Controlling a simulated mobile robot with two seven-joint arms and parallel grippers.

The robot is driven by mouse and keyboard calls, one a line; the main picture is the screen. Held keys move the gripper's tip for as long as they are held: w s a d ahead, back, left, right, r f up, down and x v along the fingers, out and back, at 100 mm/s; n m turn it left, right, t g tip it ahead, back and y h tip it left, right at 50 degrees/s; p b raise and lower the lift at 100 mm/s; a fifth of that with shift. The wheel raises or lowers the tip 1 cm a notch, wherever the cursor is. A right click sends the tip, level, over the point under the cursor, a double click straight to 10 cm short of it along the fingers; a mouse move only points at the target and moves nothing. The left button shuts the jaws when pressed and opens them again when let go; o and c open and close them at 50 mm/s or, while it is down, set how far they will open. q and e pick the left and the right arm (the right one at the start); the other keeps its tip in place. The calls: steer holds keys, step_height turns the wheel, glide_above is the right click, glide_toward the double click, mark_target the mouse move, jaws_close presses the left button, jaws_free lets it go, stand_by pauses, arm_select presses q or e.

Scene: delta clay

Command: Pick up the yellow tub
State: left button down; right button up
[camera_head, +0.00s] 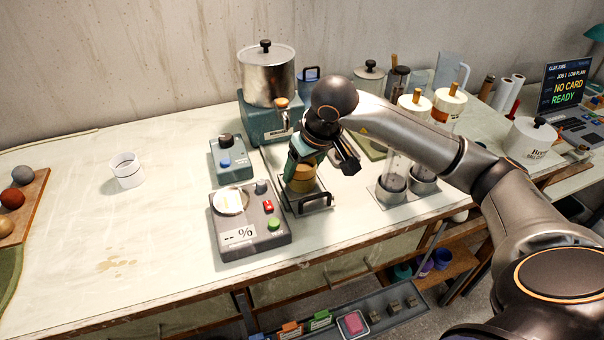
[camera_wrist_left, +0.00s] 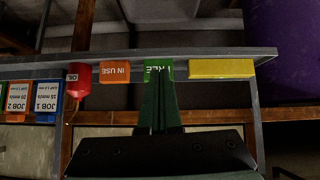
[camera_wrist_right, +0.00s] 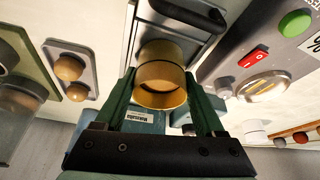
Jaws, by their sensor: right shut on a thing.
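The yellow tub (camera_head: 300,180) is a small round tub at the tray with the black handle, in the middle of the head view. My right gripper (camera_head: 308,165) reaches down over it and is shut on it. In the right wrist view the tub (camera_wrist_right: 162,85) sits between the two green fingers. I cannot tell whether its base touches the tray. My left gripper (camera_wrist_left: 158,80) shows only in the left wrist view, with its fingers together and nothing between them, in front of a rack with coloured labels.
A blue-grey device with a steel pot (camera_head: 267,78) stands behind. Clear cylinders (camera_head: 395,172) stand to the right. A white cup (camera_head: 127,170) is at the left, with free table around it.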

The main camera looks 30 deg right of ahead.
steer(key=c, duration=0.5)
steer(key=shift+r, duration=0.15)
steer(key=shift+r, duration=0.55)
steer(key=s+a+r, duration=0.1)
steer(key=s+r, duration=0.6)
steer(key=s, duration=0.2)
steer(key=s+a+r, duration=0.1)
steer(key=s+r, duration=0.3)
steer(key=shift+s+a+r+b, duration=0.3)
steer(key=shift+s+b, duration=0.1)
steer(key=shift+s, duration=0.1)
